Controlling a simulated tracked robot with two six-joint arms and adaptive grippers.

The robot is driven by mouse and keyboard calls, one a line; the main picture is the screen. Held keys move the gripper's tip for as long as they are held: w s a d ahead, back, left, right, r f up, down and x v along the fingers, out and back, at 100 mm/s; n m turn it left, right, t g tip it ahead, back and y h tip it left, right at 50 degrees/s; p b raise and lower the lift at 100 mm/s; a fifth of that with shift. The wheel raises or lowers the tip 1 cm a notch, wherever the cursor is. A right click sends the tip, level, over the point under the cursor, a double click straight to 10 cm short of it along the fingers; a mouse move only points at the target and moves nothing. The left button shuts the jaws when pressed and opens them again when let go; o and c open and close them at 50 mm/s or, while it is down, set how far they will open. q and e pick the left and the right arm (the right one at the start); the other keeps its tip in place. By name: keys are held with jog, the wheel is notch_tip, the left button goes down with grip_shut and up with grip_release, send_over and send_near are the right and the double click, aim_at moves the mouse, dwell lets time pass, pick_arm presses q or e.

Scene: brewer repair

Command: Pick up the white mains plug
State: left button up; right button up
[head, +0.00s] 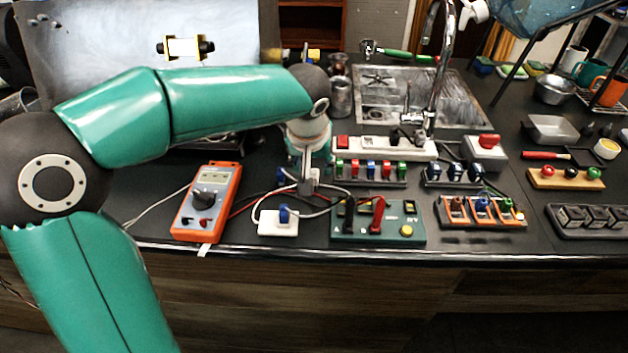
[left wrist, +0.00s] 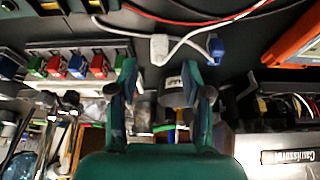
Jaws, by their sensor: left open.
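The white mains plug (left wrist: 158,49) shows in the left wrist view with a white cable running up and right from it. It lies just beyond the gap between the fingertips of my left gripper (left wrist: 158,70). The fingers are apart with nothing visibly held between them. In the head view my left gripper (head: 307,186) points down at the counter, behind the white block and the green panel. There the plug is hidden or cannot be made out behind the fingers. My right gripper is not in view.
A blue plug (left wrist: 215,49) lies close beside the white one. An orange multimeter (head: 206,202), a white block with a blue part (head: 268,228), a green panel (head: 398,233) and a rack of coloured switches (head: 345,180) crowd around. Cables cross the counter.

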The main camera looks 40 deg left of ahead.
aim_at(314, 173)
pick_arm(q)
jog(key=x, duration=0.5)
jog(key=shift+w+p, duration=0.1)
jog(key=shift+p, duration=0.2)
grip_shut()
